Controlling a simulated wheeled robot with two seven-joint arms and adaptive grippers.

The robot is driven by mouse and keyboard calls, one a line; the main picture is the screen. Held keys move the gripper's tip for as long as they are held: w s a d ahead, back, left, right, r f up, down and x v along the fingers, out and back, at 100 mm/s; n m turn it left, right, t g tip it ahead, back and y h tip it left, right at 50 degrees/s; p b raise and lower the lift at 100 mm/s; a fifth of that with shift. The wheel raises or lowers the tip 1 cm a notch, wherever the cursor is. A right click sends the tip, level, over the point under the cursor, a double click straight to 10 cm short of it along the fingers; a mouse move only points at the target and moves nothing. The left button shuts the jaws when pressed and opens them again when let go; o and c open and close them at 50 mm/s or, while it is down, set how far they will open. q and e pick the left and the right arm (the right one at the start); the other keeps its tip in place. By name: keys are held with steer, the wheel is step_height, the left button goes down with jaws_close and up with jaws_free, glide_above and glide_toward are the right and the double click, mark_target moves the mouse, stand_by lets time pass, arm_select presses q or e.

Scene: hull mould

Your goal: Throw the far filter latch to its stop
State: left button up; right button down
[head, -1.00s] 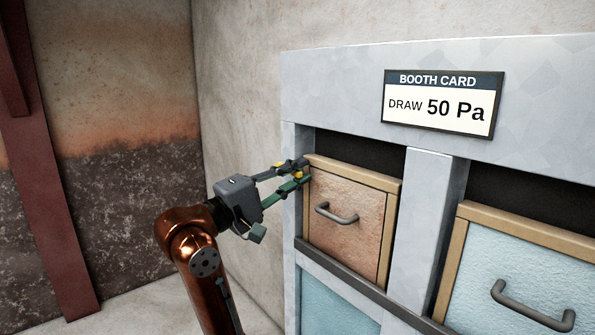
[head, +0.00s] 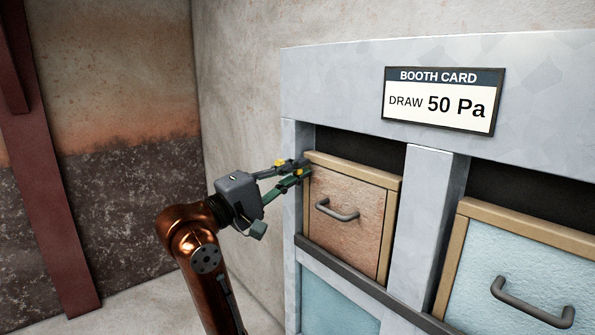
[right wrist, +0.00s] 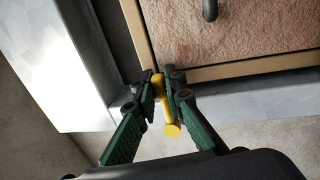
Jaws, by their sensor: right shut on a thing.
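The far filter (head: 345,215) is a brown panel in a tan frame with a grey handle, set in the left bay. Its latch is a yellow lever (right wrist: 168,112) at the frame's edge, with its round end toward the camera in the right wrist view. My right gripper (head: 302,168) is at the upper left corner of that filter. In the right wrist view my right gripper (right wrist: 166,88) has its two fingers on either side of the yellow lever, shut on it. In the head view the fingers mostly hide the lever. My left gripper is not in view.
A pale blue filter (head: 530,275) with a grey handle sits in the right bay, past a grey post (head: 425,225). A booth card (head: 443,101) reading "DRAW 50 Pa" is on the housing (head: 340,85) above. A rusty wall and red beam stand at left.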

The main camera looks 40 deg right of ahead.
mark_target(307, 179)
steer(key=shift+w+f+m+b, duration=0.1)
steer(key=shift+f+m+b, duration=0.6)
steer(key=shift+m+b, duration=0.4)
steer(key=shift+w+f+m+g+b, duration=0.15)
steer(key=shift+f+m+g+b, duration=0.25)
steer(key=shift+m+b, duration=0.45)
steer(key=shift+w+f+m+g+b, duration=0.3)
steer(key=shift+m+b, duration=0.2)
steer(key=shift+m, duration=0.65)
steer(key=shift+w+f+m+g+b, duration=0.1)
steer(key=shift+f+m+g+b, duration=0.2)
steer(key=shift+f+m+b, duration=0.5)
steer(key=shift+r+m, duration=0.3)
steer(key=shift+r, duration=0.05)
steer(key=c, duration=2.2)
jaws_free()
steer(key=shift+c, duration=0.2)
